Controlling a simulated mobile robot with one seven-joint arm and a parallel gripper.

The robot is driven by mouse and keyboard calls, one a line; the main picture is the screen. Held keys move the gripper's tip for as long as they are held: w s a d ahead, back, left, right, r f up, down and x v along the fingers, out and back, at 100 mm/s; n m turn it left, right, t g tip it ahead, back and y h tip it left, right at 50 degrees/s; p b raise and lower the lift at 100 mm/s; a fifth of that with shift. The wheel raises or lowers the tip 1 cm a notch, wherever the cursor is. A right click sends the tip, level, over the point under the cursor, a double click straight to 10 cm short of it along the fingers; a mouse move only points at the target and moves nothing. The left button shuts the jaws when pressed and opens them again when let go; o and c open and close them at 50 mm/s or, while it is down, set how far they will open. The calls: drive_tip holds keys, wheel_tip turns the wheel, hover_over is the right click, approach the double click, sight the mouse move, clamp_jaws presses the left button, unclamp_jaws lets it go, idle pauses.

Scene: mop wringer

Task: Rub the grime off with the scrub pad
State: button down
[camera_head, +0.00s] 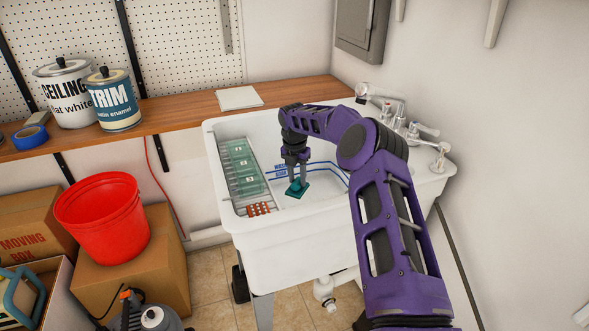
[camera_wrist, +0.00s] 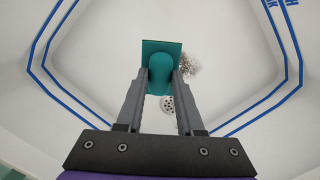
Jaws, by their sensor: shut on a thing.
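My gripper (camera_wrist: 161,82) is shut on a teal scrub pad (camera_wrist: 162,47) and holds it by its rounded grip, inside the white sink. In the head view the pad (camera_head: 297,188) is low in the basin, below my gripper (camera_head: 297,175). I cannot tell whether it touches the sink floor. A brownish-grey speckled patch of grime (camera_wrist: 188,63) shows on the basin floor just right of the pad in the wrist view. The pad may cover part of it. The grime cannot be made out in the head view.
The sink (camera_head: 275,232) has a drain (camera_wrist: 168,104) near the grime and blue lines around its inside. Taps (camera_head: 412,130) stand at the right back. Paint cans (camera_head: 115,105) stand on the shelf.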

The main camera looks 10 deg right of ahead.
drive_tip(key=f, duration=0.1)
drive_tip(key=d+f, duration=0.1)
drive_tip(key=w+f, duration=0.1)
drive_tip(key=shift+w+d+f, duration=0.1)
drive_tip(key=shift+d+f, duration=0.25)
drive_tip(key=shift+f+b, duration=1.3)
drive_tip(key=shift+f, duration=1.5)
drive_tip(key=shift+f+b, duration=0.6)
